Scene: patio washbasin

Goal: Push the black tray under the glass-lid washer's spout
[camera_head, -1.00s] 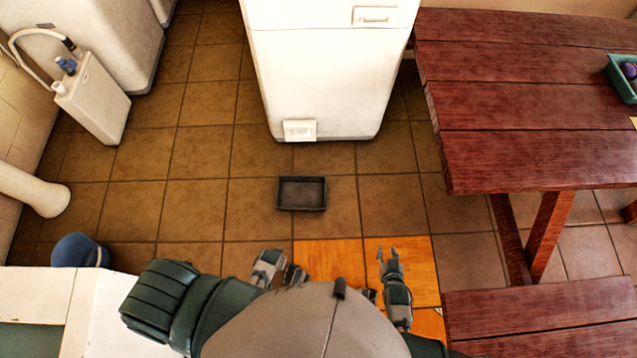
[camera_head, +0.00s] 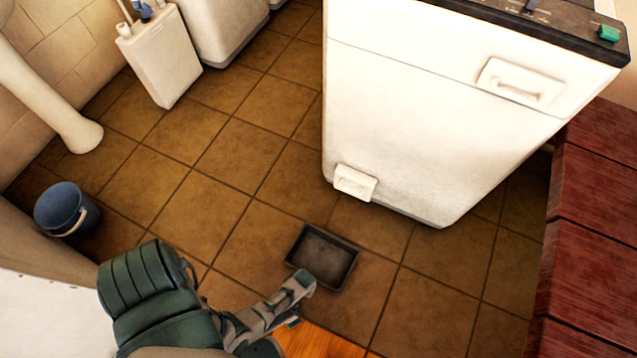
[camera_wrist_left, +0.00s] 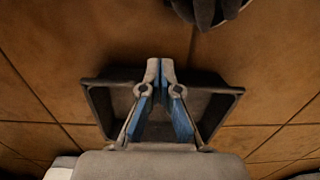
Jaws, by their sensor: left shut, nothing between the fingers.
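The black tray (camera_head: 345,283), shallow and rectangular, lies flat on the tiles in front of the white washer (camera_head: 420,130). A small white block (camera_head: 355,182), perhaps its spout, sticks out low on the washer's front face, beyond the tray. No glass lid can be made out. My left gripper (camera_head: 306,284) is shut and empty at the tray's near left edge. In the left wrist view the closed fingertips (camera_wrist_left: 160,66) overlap the tray (camera_wrist_left: 222,92); contact cannot be told. My right gripper is not in view.
A wooden table (camera_head: 595,230) stands at the right. A blue bucket (camera_head: 62,210) and a white pipe (camera_head: 50,100) are at the left. A slim white tank (camera_head: 160,65) stands at the back left. Bare tiles lie between the tray and washer.

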